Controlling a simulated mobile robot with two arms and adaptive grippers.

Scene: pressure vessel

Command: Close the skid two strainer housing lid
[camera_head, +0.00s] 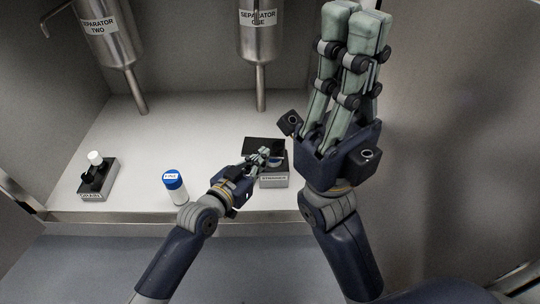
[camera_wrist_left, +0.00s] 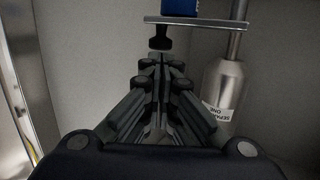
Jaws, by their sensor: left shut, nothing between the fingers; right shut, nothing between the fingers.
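The strainer housing (camera_head: 273,182) is a small grey box with a label on its front, on the bench right of centre. A dark flat panel (camera_head: 262,143), which looks like its lid, shows at the back of the box, raised; its exact angle is unclear. My left gripper (camera_head: 264,153) is shut and empty, over the box and in front of the panel, hiding part of both. In the left wrist view its shut fingers (camera_wrist_left: 160,62) point at a black knob (camera_wrist_left: 160,40) below a thin grey plate (camera_wrist_left: 195,22); contact is unclear. My right gripper (camera_head: 355,10) is shut and empty, raised high.
A white bottle with a blue cap (camera_head: 174,181) stands left of my left gripper. A grey block with a black fitting and white top (camera_head: 98,178) is further left. Two steel separators (camera_head: 107,35) (camera_head: 260,30) hang above the bench. Bare bench (camera_head: 190,130) lies between them.

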